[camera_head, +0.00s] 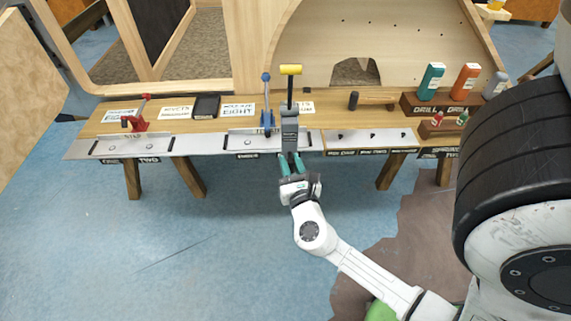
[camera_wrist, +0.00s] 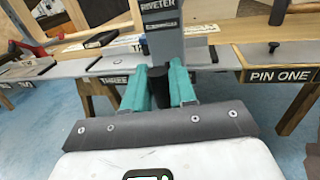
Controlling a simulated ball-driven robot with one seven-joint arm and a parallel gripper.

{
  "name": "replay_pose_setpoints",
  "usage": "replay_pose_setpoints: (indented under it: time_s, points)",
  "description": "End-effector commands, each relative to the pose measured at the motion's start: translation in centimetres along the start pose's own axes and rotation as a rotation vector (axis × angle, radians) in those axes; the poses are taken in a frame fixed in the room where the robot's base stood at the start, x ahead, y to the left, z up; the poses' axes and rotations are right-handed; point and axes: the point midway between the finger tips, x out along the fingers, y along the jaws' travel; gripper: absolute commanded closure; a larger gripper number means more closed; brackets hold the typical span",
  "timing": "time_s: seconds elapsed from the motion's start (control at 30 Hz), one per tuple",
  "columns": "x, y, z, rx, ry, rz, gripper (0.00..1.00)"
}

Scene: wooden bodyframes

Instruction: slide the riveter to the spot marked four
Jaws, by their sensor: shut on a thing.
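The riveter (camera_head: 289,128) is a grey upright tool with a yellow bar on top, at the bench's front edge in the head view. Its labelled grey body (camera_wrist: 162,40) also shows in the wrist view, upright. My gripper (camera_head: 291,160) has teal fingers, shut on a dark grip at the riveter's lower front. The fingers also show in the wrist view (camera_wrist: 160,88). A label reading THREE (camera_wrist: 114,79) is on the bench edge left of the riveter. I cannot read a label four; the gripper and riveter hide part of the edge.
A blue tool (camera_head: 267,112) stands just left of the riveter. A red tool (camera_head: 136,118) stands farther left, above the label TWO (camera_head: 149,160). A plate with dark pins (camera_head: 368,135) lies to the right. Drill bottles (camera_head: 431,80) stand at the far right.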

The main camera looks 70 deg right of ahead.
Motion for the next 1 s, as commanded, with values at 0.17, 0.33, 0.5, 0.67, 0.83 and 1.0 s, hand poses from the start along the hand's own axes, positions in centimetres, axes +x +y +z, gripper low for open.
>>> replay_pose_setpoints:
  time_s: [0.17,0.33,0.5,0.67,0.83,1.0]
  points:
    - [0.0,0.0,0.0,0.000,0.001,-0.001,1.00]
    - [0.0,0.0,0.0,0.000,0.001,-0.001,0.60]
    - [0.0,0.0,0.0,0.000,0.001,-0.001,0.55]
    - [-0.2,0.0,-0.1,0.000,0.001,0.000,0.55]
    - [-2.1,0.0,-0.1,-0.002,0.002,0.001,0.55]
    - [-5.5,0.0,-0.2,-0.002,0.004,0.002,0.55]
